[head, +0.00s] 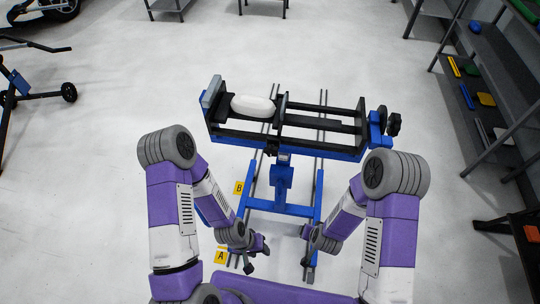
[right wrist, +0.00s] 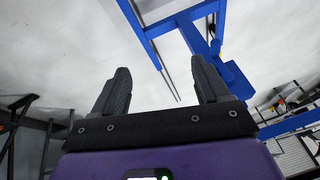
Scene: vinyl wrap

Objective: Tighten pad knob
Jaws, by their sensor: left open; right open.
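A black lobed knob (head: 394,124) sits at the right end of the blue and black clamping stand (head: 282,153); I take it to be the pad knob. A white rounded piece (head: 253,106) lies in the stand's frame at the left. My left gripper (head: 257,252) is open and empty, low in front of the stand. My right gripper (head: 307,250) is beside it, well below and left of the knob. In the right wrist view its two fingers (right wrist: 163,82) are apart with nothing between them. Neither gripper touches the knob.
Yellow markers A (head: 221,257) and B (head: 239,187) are left of the stand's rails. A grey shelf rack (head: 490,90) with coloured items stands at the right. A blue wheeled stand (head: 22,85) is at the far left. The floor around the stand is mostly clear.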

